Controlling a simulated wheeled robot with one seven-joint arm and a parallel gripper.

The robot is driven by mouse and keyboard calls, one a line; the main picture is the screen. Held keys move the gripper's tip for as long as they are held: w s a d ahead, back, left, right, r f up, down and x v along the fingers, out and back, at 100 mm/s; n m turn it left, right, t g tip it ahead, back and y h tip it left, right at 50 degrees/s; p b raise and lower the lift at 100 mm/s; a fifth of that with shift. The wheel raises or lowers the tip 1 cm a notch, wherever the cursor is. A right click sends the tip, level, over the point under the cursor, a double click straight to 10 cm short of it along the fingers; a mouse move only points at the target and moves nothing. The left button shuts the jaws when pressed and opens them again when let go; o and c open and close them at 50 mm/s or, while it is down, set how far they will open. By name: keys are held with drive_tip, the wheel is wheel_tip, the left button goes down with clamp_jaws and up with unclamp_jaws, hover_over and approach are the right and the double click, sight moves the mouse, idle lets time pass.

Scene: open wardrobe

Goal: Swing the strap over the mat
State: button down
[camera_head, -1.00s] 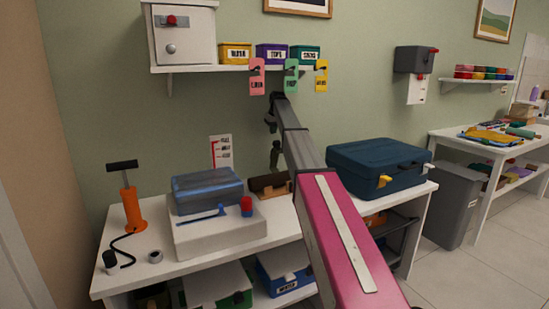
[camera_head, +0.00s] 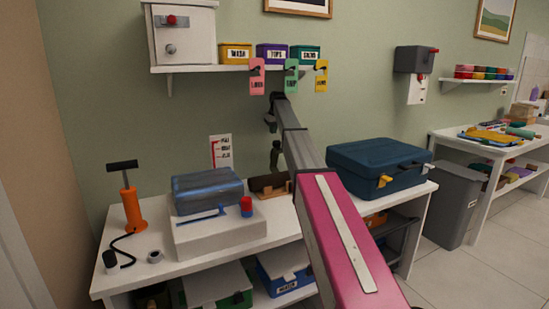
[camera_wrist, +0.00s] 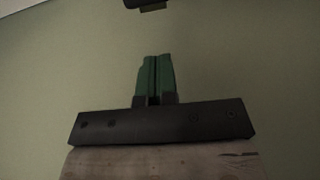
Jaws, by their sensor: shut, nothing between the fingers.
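A dark brown roll (camera_head: 266,182), which may be the rolled mat, lies at the back of the white bench on a small wooden holder (camera_head: 287,190). I cannot make out the strap clearly in either view. My gripper (camera_head: 275,168) points down just above or behind the roll, partly hidden by my arm; whether it touches the roll is unclear. In the wrist view, the green fingers of my gripper (camera_wrist: 153,58) are together and empty against the wall. A dark piece (camera_wrist: 147,4) shows at the top edge there; I cannot tell what it is.
An orange pump (camera_head: 133,210) stands further left. A dark blue case (camera_head: 372,160) stands right. A shelf (camera_head: 190,69) hangs above.

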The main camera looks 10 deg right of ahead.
drive_tip(key=shift+f, duration=2.25)
drive_tip(key=s+d, duration=0.2)
drive_tip(key=s, duration=0.5)
drive_tip(key=s+d, duration=0.2)
drive_tip(key=s, duration=0.5)
drive_tip(key=shift+s+d, duration=0.15)
drive_tip(key=shift+d, duration=0.2)
drive_tip(key=shift+r, duration=0.1)
idle(0.4)
wheel_tip(320, 180, up, 7)
idle(0.8)
drive_tip(key=shift+d, duration=0.1)
